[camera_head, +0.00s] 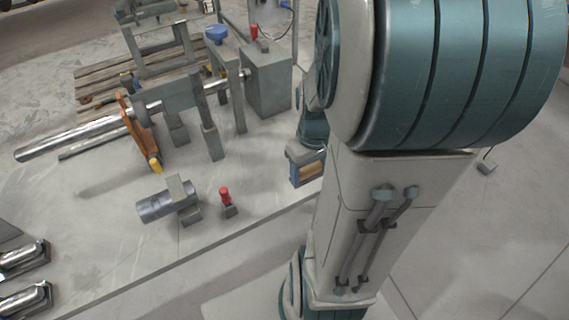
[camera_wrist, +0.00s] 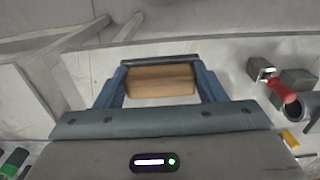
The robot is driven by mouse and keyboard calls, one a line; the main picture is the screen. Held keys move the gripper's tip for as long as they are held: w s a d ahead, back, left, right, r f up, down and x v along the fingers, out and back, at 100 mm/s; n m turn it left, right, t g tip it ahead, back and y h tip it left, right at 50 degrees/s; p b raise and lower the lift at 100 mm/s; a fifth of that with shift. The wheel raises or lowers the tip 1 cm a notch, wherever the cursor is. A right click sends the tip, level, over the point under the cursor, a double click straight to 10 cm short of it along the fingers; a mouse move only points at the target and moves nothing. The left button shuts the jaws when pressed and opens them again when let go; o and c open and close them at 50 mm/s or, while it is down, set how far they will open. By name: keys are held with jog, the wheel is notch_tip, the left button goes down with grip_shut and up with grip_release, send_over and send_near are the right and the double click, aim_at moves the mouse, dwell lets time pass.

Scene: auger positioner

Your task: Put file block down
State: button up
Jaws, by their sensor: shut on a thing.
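My gripper (camera_wrist: 160,66) is shut on the file block, a tan wooden block (camera_wrist: 161,82) with a dark strip along its far edge in the wrist view. The block lies crosswise between the two blue fingers. In the head view the wooden block (camera_head: 308,171) shows near the front edge of the grey bench (camera_head: 110,215), partly hidden by my gripper and arm. I cannot tell whether it touches the bench top or hangs above it.
A red-handled tool (camera_head: 226,200) and a metal cylinder with a grey block (camera_head: 160,206) stand left of my gripper. Behind are a metal fixture with an orange bracket (camera_head: 137,125), a long steel rod (camera_head: 65,136) and a tall grey block (camera_head: 266,84). Bench between is bare.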

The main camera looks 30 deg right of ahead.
jog(key=w+f, duration=0.2)
jog(key=w, duration=0.1)
jog(key=w+f, duration=0.2)
jog(key=w, duration=0.2)
jog(key=w+f, duration=0.2)
jog(key=w, duration=0.1)
jog(key=shift+w+d+f, duration=0.15)
jog(key=shift+w+f, duration=0.05)
jog(key=shift+w, duration=0.1)
jog(key=shift+f, duration=2.05)
jog(key=shift+f, duration=0.1)
jog(key=shift+f, duration=0.15)
jog(key=o, duration=1)
jog(key=shift+c, duration=0.2)
notch_tip(320, 180, up, 13)
jog(key=s+a+r+t, duration=0.2)
jog(key=s+a+r, duration=0.7)
jog(key=s+a, duration=0.2)
jog(key=shift+s+a+m+t+p, duration=0.3)
jog(key=shift+s+a+t+p, duration=0.1)
jog(key=shift+a, duration=0.1)
